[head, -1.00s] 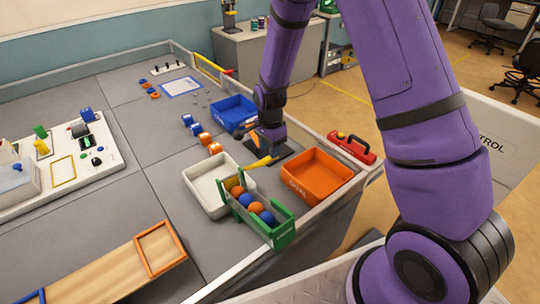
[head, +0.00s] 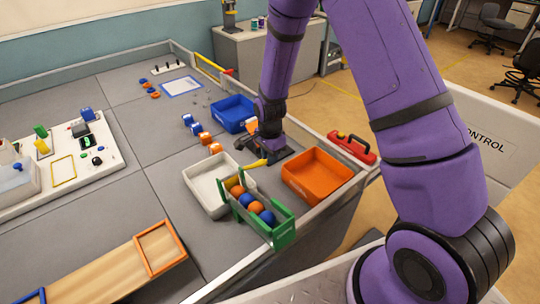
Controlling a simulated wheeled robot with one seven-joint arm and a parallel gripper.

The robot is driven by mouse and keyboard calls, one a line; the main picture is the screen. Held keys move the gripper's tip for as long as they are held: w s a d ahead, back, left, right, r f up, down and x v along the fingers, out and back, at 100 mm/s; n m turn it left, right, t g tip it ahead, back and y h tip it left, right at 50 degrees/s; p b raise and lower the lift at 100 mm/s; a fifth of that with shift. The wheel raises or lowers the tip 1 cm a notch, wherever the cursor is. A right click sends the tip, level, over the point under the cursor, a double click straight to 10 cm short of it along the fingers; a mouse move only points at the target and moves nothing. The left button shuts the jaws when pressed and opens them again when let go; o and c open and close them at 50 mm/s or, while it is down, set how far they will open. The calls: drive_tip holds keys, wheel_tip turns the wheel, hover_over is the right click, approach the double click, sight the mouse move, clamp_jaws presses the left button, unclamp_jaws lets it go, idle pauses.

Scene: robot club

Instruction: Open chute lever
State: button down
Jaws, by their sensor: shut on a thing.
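The green chute (head: 284,236) stands at the table's front right, with a row of orange and blue balls (head: 256,207) in it. Its yellow lever (head: 254,164) sticks out at the chute's back end, pointing right and away. My gripper (head: 266,155) is at the lever's far end and is shut on it; the fingertips are small and partly hidden. The orange goal tray (head: 318,153) is right of the chute, and a white tray (head: 192,184) is on its left.
A blue bin (head: 232,104) and several small blue and orange parts (head: 196,128) lie behind. A red toolbox (head: 352,147) sits at the right edge. A wooden ramp (head: 110,272) is at front left.

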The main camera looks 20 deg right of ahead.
drive_tip(key=shift+s+f, duration=0.1)
drive_tip(key=s+d+f+t, duration=0.1)
drive_tip(key=s+f, duration=0.1)
drive_tip(key=f, duration=0.7)
drive_tip(key=s+f+t+y, duration=0.1)
drive_tip(key=s+f, duration=0.2)
drive_tip(key=f, duration=0.6)
drive_tip(key=shift+d+f+t, duration=0.25)
drive_tip(key=shift+d+t, duration=0.1)
drive_tip(key=shift+t, duration=0.05)
idle(0.5)
drive_tip(key=shift+w, duration=0.1)
drive_tip(key=c, duration=1.1)
unclamp_jaws()
